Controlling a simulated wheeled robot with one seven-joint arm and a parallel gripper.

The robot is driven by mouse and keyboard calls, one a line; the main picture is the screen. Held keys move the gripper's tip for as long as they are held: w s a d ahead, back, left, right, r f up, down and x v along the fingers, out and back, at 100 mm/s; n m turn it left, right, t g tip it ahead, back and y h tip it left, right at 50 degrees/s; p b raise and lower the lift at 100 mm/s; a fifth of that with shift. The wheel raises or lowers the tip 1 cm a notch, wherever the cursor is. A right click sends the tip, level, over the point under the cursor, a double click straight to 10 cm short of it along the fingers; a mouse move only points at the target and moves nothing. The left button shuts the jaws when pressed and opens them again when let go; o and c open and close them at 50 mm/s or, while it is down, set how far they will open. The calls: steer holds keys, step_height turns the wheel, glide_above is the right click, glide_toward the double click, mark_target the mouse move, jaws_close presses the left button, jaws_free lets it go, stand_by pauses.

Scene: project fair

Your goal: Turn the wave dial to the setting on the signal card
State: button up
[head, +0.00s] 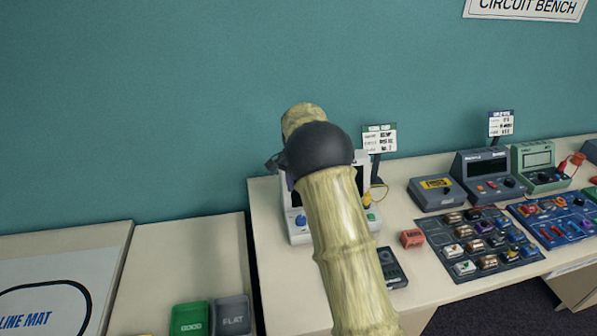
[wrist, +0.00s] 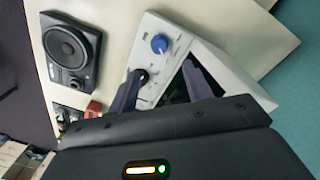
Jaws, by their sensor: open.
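A white instrument (head: 299,232) stands near the left end of the bench, mostly hidden behind my arm in the head view. It also shows in the wrist view (wrist: 241,62), with a blue knob (wrist: 160,43) and a black knob (wrist: 141,75) on its panel. I cannot tell which is the wave dial. My gripper (wrist: 160,70) is open and empty over the panel. The black knob is close beside the left finger; touching or apart is unclear. The blue knob lies beyond the fingertips. A card (head: 379,140) stands behind the instrument; its small print is unreadable.
A speaker box (wrist: 70,50) lies beside the instrument. Farther right are a board of modules (head: 480,241), grey devices (head: 486,174) and another card (head: 501,123). Green (head: 189,318) and grey (head: 232,314) bins stand left.

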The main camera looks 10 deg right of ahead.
step_height(320, 180, up, 7)
steer(key=shift+f, duration=0.1)
stand_by(0.4)
steer(key=s+f+n+t, duration=0.1)
steer(key=s+f+n, duration=0.1)
steer(key=s, duration=0.8)
steer(key=s+f+n+t, duration=0.1)
steer(key=s+n, duration=0.4)
steer(key=s, duration=0.5)
steer(key=s+f+n+t, duration=0.1)
steer(key=s+f+n, duration=0.1)
steer(key=s, duration=0.8)
steer(key=shift+s+f+n, duration=0.15)
steer(key=shift+f+n, duration=0.2)
steer(key=shift+n, duration=0.35)
steer(key=shift+d, duration=0.2)
